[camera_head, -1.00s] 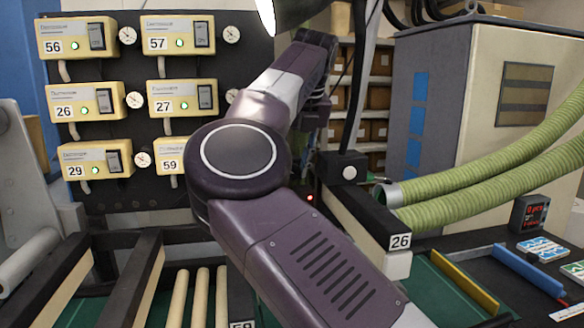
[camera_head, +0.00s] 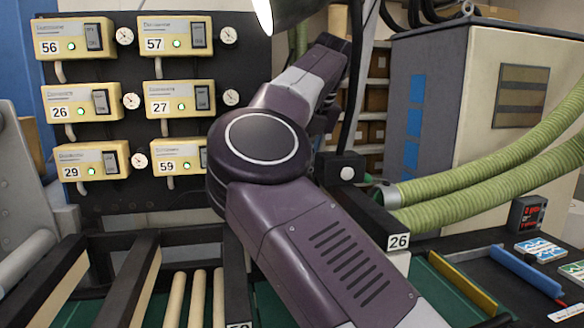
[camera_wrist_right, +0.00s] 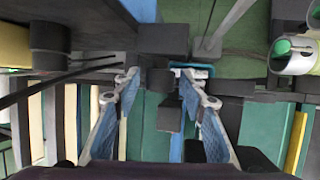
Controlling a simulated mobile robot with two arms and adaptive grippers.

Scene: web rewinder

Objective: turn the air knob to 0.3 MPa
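My right gripper (camera_wrist_right: 159,84) shows in the right wrist view with its two fingers spread apart, nothing clasped between them. A dark blocky part (camera_wrist_right: 158,78) lies in the gap between the fingertips; I cannot tell whether it is the air knob or whether the fingers touch it. In the head view my right arm crosses the middle and hides what is behind it, and its gripper does not show. No air knob or 0.3 MPa reading can be made out. Small white dial gauges (camera_head: 124,36) sit beside the yellow boxes. My left gripper is in neither view.
Yellow numbered boxes (camera_head: 75,38) with green lights hang on a dark panel (camera_head: 108,18) at the left. Green hoses (camera_head: 480,190) run in front of a beige cabinet (camera_head: 508,100) at the right. A dark post with a "26" label (camera_head: 399,241) stands close to my arm.

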